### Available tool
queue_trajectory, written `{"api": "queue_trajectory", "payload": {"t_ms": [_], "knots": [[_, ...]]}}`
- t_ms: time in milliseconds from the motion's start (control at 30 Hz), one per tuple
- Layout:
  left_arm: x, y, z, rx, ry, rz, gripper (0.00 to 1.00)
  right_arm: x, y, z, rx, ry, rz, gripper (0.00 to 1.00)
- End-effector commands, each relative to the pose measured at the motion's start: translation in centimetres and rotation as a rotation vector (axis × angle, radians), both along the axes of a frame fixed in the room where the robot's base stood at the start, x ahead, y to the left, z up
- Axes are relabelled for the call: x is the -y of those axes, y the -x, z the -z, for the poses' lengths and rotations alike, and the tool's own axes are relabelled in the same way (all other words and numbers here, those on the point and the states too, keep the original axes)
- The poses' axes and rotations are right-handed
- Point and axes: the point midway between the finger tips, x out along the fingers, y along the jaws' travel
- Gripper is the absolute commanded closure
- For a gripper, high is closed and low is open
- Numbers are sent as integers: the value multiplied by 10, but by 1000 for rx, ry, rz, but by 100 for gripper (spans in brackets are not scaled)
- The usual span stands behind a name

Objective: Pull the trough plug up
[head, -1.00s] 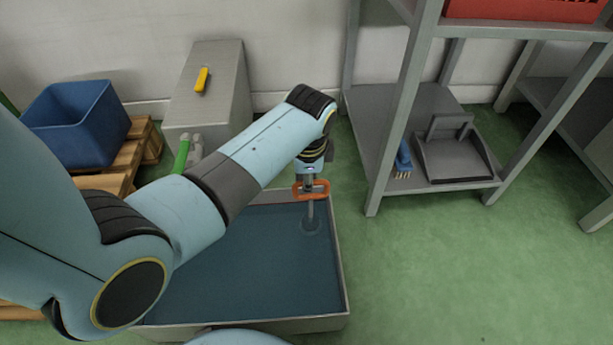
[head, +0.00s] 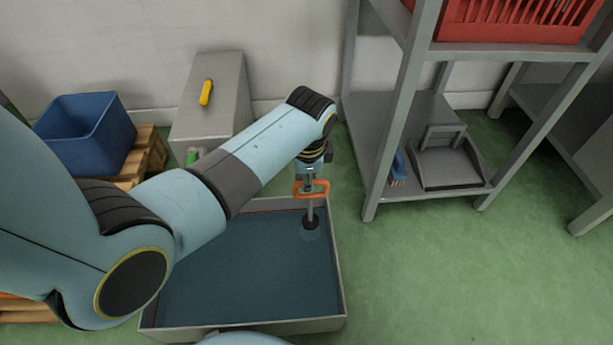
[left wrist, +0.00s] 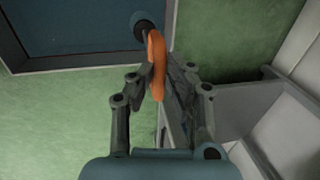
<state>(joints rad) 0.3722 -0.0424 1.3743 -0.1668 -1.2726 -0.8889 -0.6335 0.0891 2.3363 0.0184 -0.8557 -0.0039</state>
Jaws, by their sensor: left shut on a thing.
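The trough plug has an orange loop handle (head: 312,188), a grey stem and a dark stopper (head: 311,222). It stands upright in the trough (head: 342,290), near its back right corner. The stopper now shows at the surface of the dark blue water (head: 240,270). My left gripper (head: 312,178) is shut on the orange handle from above. In the left wrist view the orange handle (left wrist: 156,65) sits between my fingers, with the dark stopper (left wrist: 142,22) beyond it. My right gripper is out of view.
A grey shelf rack (head: 385,150) stands to the right, with a dustpan (head: 445,165) and a blue brush (head: 398,168) on its low shelf. A grey box (head: 215,110) and a blue bin (head: 90,135) are at the back left. Green floor is free at right.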

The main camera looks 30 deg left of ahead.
Motion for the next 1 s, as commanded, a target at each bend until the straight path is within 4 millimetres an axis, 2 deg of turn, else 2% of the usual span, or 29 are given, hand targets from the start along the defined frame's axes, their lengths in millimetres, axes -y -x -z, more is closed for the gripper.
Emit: {"api": "queue_trajectory", "payload": {"t_ms": [67, 100, 233, 267, 500, 633, 767, 1000], "knots": [[0, -1, -4, 1, -1, 0, 100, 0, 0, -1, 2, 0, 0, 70], [0, -1, -4, 1, -1, 0, 82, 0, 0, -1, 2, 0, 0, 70], [0, -1, -3, 1, -1, 0, 65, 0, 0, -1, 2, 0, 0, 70], [0, -1, -3, 1, -1, 0, 64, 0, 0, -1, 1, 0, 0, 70], [0, -1, -3, 1, -1, 0, 64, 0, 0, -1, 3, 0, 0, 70], [1, 0, -12, 3, 1, -1, 64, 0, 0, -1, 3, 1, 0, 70], [4, 3, -35, 6, 0, -1, 64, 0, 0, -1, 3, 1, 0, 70], [11, 12, -88, 4, 1, -1, 64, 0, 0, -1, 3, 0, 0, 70]]}}
